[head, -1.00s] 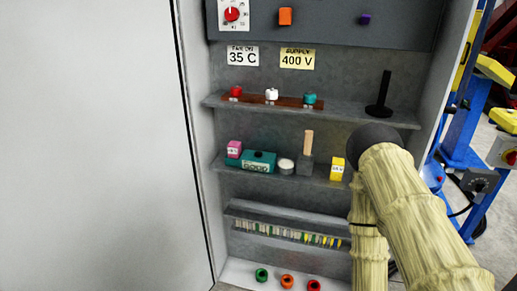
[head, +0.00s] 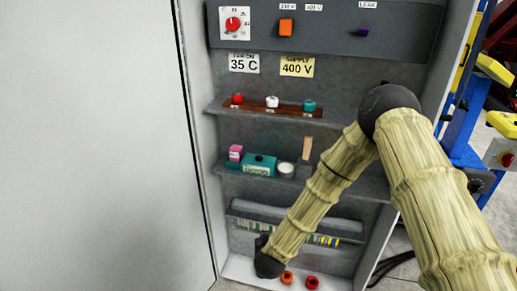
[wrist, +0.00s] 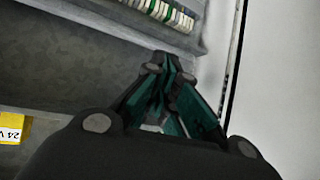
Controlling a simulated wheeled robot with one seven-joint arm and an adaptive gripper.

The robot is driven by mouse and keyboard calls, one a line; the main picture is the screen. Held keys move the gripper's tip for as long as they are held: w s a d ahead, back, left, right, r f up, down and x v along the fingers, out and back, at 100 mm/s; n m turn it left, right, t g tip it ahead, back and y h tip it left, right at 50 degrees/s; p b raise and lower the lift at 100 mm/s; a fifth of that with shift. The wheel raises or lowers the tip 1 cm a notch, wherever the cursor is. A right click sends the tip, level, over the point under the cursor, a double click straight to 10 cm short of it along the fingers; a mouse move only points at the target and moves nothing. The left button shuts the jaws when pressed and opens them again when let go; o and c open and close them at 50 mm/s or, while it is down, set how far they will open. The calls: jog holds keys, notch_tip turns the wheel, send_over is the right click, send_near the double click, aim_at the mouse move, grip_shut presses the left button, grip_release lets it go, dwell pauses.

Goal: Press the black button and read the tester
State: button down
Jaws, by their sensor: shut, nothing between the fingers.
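The teal tester-like box (head: 259,164) sits on the middle shelf in the head view. Its small light display carries characters too blurred to read surely. I cannot make out a black button in either view. My gripper (wrist: 172,70) has dark teal fingers, which are together and empty in the wrist view. In the head view my arm reaches down to the cabinet's lower left, with the hand low near the terminal strip (head: 322,240), below the box and apart from it. My forearm hides part of the middle shelf.
Red, white and teal knobs stand on the upper shelf. A yellow 24 V block (wrist: 12,127) shows.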

jog(key=w+a+r+m+t+h+p, duration=0.1)
jog(key=w+a+r+t+h, duration=0.1)
jog(key=w+r, duration=0.6)
jog(key=w+a+r+m+t+h+p, duration=0.1)
jog(key=w+r, duration=0.7)
jog(key=r, duration=1)
jog(key=shift+w+a+r+m+t+h+p, duration=0.35)
jog(key=shift+a+m+h+p, duration=0.3)
jog(key=shift+a, duration=0.45)
jog(key=shift+f, duration=0.15)
jog(key=p, duration=0.3)
send_over(259, 162)
jog(key=shift+s+a+f, duration=0.1)
jog(key=shift+s+f, duration=0.1)
jog(key=shift+f, duration=0.3)
jog(key=shift+s+a+f, duration=0.1)
jog(key=shift+s+f, duration=0.1)
jog(key=shift+f, duration=0.3)
jog(key=shift+w+d+f+p, duration=0.1)
jog(key=shift+w+f+p, duration=0.1)
jog(key=shift+f+p, duration=0.3)
jog(key=shift+w+d+f+p, duration=0.1)
jog(key=shift+w+f+p, duration=0.05)
jog(key=shift+f, duration=0.5)
jog(key=shift+a+f+p, duration=0.1)
jog(key=shift+f+p, duration=0.3)
jog(key=shift+f, duration=0.65)
